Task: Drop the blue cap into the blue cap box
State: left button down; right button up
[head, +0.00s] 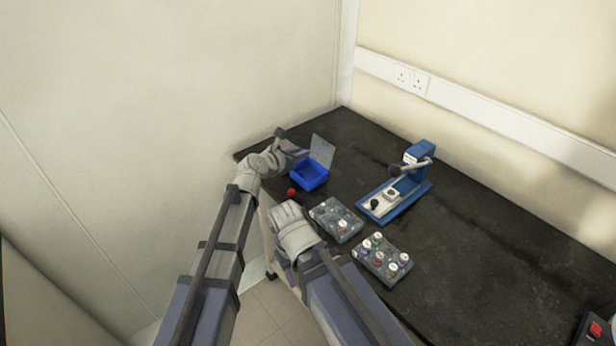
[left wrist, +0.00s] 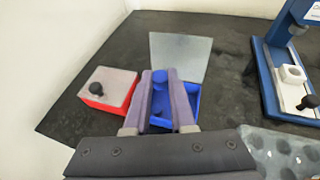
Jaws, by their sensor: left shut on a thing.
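The blue cap (left wrist: 160,76) is pinched between the fingertips of my left gripper (left wrist: 164,82) in the left wrist view. The blue cap box (left wrist: 193,96) is open, its grey lid (left wrist: 178,58) tilted up at the back. The cap and fingertips appear over the box; their height above it is hard to tell. In the head view the blue box (head: 309,174) stands near the bench's far left, with my left gripper (head: 293,149) at its left side. My right gripper (head: 284,216) is low in front of the box; its fingers do not show clearly.
A red box (left wrist: 104,88) with a closed, black-knobbed lid stands left of the blue box. Two grey racks (head: 336,219) (head: 382,259) hold several vials. A blue press-like device (head: 399,185) stands right.

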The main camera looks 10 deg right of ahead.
aim_at(299, 168)
pick_arm(q)
jog(key=shift+f+b, duration=2.85)
jog(key=shift+f, duration=0.1)
jog(key=c, duration=0.7)
grip_release()
jog(key=shift+r, duration=0.1)
jog(key=p+v, duration=0.3)
jog(key=v, duration=0.5)
